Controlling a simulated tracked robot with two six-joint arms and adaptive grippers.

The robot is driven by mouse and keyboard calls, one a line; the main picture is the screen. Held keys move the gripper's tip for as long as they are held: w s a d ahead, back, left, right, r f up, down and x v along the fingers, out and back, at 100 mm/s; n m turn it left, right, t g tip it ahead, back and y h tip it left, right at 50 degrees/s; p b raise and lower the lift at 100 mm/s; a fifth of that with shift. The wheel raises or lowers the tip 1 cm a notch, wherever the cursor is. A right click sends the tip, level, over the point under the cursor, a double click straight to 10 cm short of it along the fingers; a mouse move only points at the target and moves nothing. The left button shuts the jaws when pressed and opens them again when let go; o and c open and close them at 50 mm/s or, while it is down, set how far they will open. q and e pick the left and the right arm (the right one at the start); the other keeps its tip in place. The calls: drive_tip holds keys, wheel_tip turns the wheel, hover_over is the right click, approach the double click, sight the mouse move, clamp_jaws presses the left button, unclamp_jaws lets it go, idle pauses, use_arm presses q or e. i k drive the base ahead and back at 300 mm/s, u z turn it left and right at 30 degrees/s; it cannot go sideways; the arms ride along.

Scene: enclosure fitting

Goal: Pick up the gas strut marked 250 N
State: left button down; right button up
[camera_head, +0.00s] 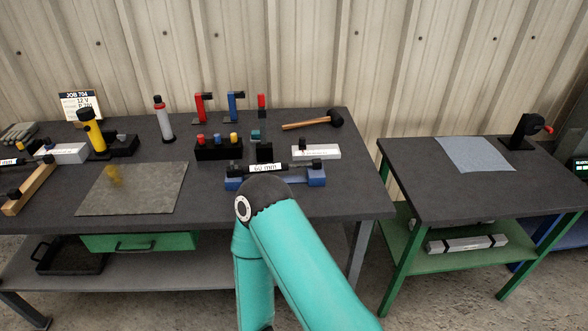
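No label reading 250 N is legible in this view. A dark rod-shaped part (292,167) with a white label that seems to read 60 mm lies across a blue cradle (316,178) at the front right of the main bench. Another dark rod with a white label (10,162) lies at the far left edge, partly cut off, its marking unclear. I cannot tell whether either is a gas strut. One teal arm of mine rises from the bottom, its bent joint in front of the blue cradle. Neither gripper is in view.
The dark bench (350,205) holds a yellow-black tool (92,133), a grey-red bottle (162,120), a black block (218,153) with coloured pieces, a mallet (310,122) and a grey mat (132,190). A green-legged table (480,190) stands right, across a gap.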

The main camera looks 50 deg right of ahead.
sight(317, 163)
drive_tip(key=z, duration=0.05)
drive_tip(key=k, duration=1.15)
drive_tip(key=z, duration=0.45)
drive_tip(key=i, duration=1)
drive_tip(key=z, duration=0.1)
